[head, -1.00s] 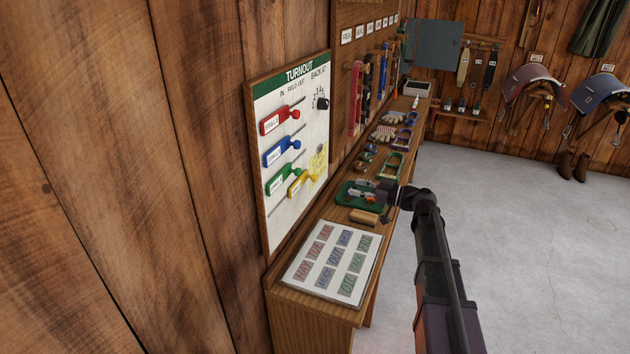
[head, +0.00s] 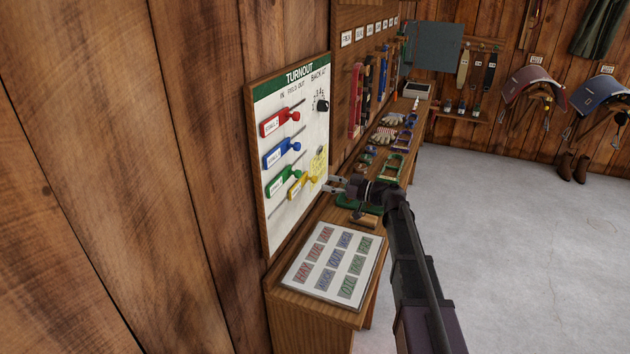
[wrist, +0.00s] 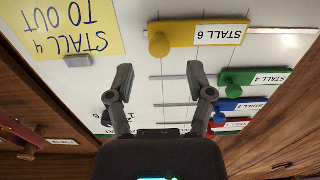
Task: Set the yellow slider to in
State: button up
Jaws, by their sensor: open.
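The yellow slider (head: 295,188) is the lowest on the TURNOUT board (head: 288,225). It sits further right than the other sliders, with bare track to its left. My gripper (head: 331,184) is open and empty, just right of the knob in the head view. In the wrist view my gripper (wrist: 161,78) has its fingertips spread, with the knob beyond the gap between them. I see no contact.
Red (head: 274,121), blue (head: 277,153) and green (head: 277,183) sliders sit above the yellow one; the green is close. A yellow note reading "STALL 4 TO OUT" (wrist: 72,28) is on the board beside the knob.

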aim_at(316, 180)
jog(key=shift+x, duration=2.6)
grip_shut()
